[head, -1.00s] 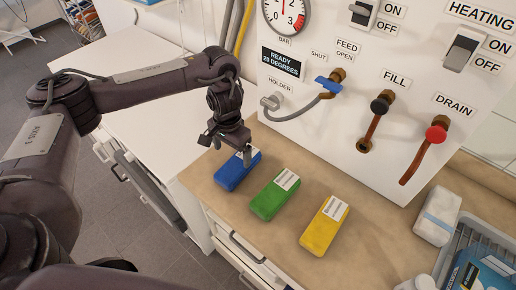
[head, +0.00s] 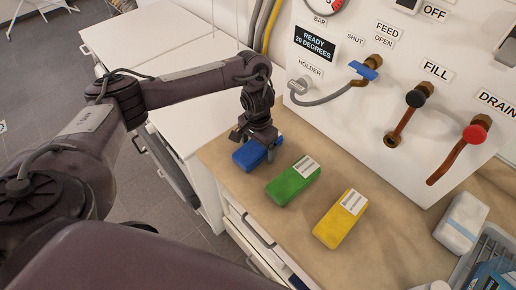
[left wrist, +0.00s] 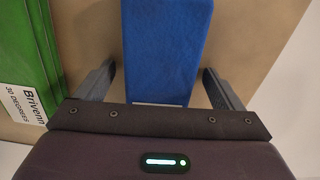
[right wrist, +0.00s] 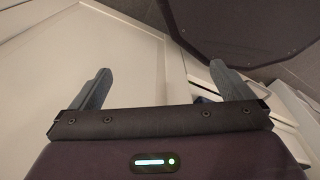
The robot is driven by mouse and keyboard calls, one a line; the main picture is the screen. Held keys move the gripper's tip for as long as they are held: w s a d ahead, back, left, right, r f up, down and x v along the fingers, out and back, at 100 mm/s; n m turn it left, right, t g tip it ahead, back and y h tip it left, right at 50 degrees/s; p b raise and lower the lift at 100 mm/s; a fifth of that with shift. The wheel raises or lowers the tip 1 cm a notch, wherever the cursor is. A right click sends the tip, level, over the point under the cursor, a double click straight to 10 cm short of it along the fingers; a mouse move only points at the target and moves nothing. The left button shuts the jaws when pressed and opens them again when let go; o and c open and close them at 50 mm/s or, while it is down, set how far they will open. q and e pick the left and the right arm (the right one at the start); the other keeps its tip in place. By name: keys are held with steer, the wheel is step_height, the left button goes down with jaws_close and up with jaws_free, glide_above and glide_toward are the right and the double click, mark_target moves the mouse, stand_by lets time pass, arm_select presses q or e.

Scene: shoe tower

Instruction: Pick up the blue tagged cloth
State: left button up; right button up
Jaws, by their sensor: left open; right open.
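The blue tagged cloth (head: 247,156) lies on the brown worktop, leftmost in a row of folded cloths in the head view. My left gripper (head: 256,145) is over it, covering its tag end. In the left wrist view the blue cloth (left wrist: 165,50) lies between the two open fingers of the left gripper (left wrist: 160,88), with a gap on each side; a thin edge of the white tag shows. My right gripper (right wrist: 160,85) is open and empty in the right wrist view, facing pale cabinet fronts; it is not seen in the head view.
The green cloth (head: 293,182) lies close to the right of the blue one, then the yellow cloth (head: 341,219). A white block (head: 461,222) and a grey rack (head: 490,255) are farther right. The panel with valves and a hose (head: 330,99) stands behind.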

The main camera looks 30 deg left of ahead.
arm_select(q)
steer(key=c, duration=1.1)
arm_select(e)
steer(key=shift+s+d+f, duration=0.1)
steer(key=shift+s+d, duration=0.1)
steer(key=shift+s, duration=0.25)
steer(key=shift+s+d, duration=0.2)
steer(key=shift+s, duration=0.25)
arm_select(q)
steer(key=shift+r, duration=0.15)
